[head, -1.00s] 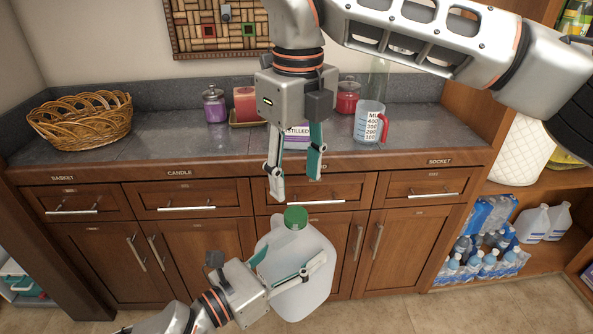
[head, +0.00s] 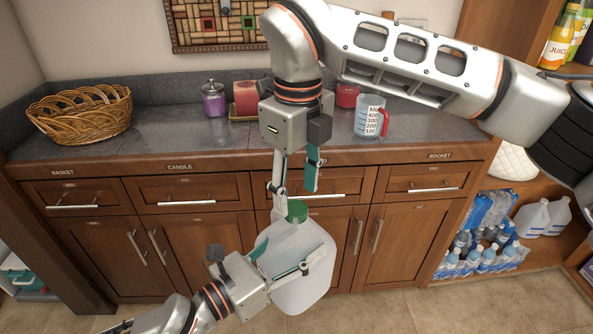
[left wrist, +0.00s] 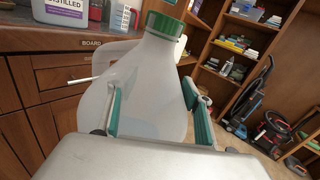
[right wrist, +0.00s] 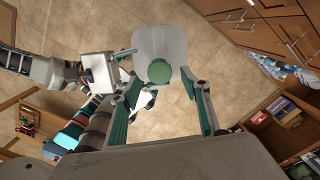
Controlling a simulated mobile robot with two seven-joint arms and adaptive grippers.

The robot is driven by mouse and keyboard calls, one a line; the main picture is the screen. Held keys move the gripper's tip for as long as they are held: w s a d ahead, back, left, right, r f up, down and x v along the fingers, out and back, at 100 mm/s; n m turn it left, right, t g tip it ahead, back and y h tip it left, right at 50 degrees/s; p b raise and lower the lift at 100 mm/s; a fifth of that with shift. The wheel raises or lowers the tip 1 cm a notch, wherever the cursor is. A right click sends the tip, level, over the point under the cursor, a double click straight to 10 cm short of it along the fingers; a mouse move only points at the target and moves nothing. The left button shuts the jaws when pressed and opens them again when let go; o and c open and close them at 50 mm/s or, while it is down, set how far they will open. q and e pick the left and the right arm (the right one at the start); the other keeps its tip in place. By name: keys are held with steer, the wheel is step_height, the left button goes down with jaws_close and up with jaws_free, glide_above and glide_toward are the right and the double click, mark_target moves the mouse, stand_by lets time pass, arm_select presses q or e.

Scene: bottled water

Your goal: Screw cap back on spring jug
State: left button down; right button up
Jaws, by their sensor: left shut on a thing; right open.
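The spring jug (head: 300,258) is a translucent white jug held upright in front of the cabinets. Its green cap (head: 297,211) sits on the neck; I cannot tell how tightly. My left gripper (head: 283,270) is shut on the jug body, with a finger on either side of it in the left wrist view (left wrist: 155,108). My right gripper (head: 296,192) points down just above the cap, open and empty. In the right wrist view the green cap (right wrist: 159,71) shows between and beyond the two open fingers (right wrist: 163,95).
The grey counter (head: 160,135) behind holds a wicker basket (head: 80,112), candles (head: 246,98) and a measuring cup (head: 369,116). Cabinet drawers (head: 200,197) stand close behind the jug. Shelves with bottled water (head: 485,257) are at the right.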

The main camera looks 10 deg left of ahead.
mark_target(296, 207)
steer(key=shift+f, duration=1.55)
steer(key=c, duration=1.1)
steer(key=shift+c, duration=0.2)
steer(key=o, duration=1.3)
steer(key=shift+r, duration=0.1)
